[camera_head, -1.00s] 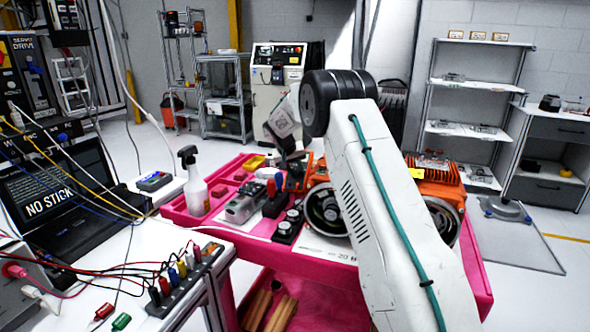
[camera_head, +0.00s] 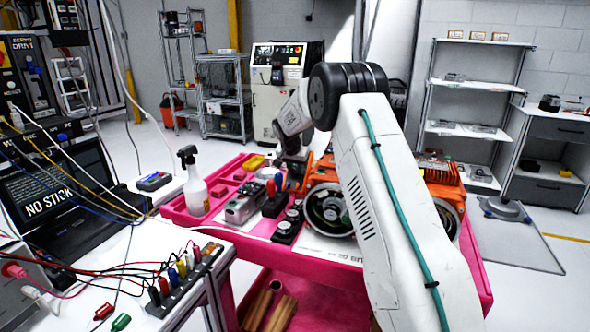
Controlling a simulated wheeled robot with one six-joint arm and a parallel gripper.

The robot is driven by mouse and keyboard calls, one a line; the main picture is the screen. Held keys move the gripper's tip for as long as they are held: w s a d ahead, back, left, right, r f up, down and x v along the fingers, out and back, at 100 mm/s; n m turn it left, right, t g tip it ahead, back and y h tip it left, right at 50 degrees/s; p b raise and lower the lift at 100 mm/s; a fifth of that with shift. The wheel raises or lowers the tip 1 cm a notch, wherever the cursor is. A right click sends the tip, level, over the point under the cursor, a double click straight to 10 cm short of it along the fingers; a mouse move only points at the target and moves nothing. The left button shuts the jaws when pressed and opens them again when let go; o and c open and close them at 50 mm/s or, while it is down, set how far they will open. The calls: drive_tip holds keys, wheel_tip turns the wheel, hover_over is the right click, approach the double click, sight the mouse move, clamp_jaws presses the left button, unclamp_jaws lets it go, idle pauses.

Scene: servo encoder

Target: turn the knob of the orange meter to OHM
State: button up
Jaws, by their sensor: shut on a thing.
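My gripper (camera_head: 292,164) is small and dark in the head view. It points down at the pink cart, just behind the red and blue knobbed parts and left of the large orange machine. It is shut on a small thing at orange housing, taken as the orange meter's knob. The fingertips, the knob and its dial marks are too small or hidden to make out, so the knob's setting cannot be read. My white arm crosses in front and hides part of the cart.
The orange machine (camera_head: 440,183) with round wheels fills the right of the pink cart (camera_head: 345,276). A spray bottle (camera_head: 193,182), a grey block (camera_head: 244,204) and a dark knobbed box (camera_head: 288,226) stand left of it. A white bench with cables is at near left.

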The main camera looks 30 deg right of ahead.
drive_tip(key=m+t, duration=0.1)
drive_tip(key=m, duration=0.3)
drive_tip(key=shift+s+y, duration=0.1)
drive_tip(key=shift+y, duration=0.3)
drive_tip(key=m, duration=0.2)
drive_tip(key=m+t, duration=0.1)
drive_tip(key=m, duration=0.2)
drive_tip(key=shift+t, duration=0.3)
drive_tip(key=o, duration=1)
drive_tip(key=shift+c, duration=0.2)
drive_tip(key=v, duration=0.7)
drive_tip(key=shift+s+r, duration=0.25)
drive_tip(key=shift+r, duration=0.05)
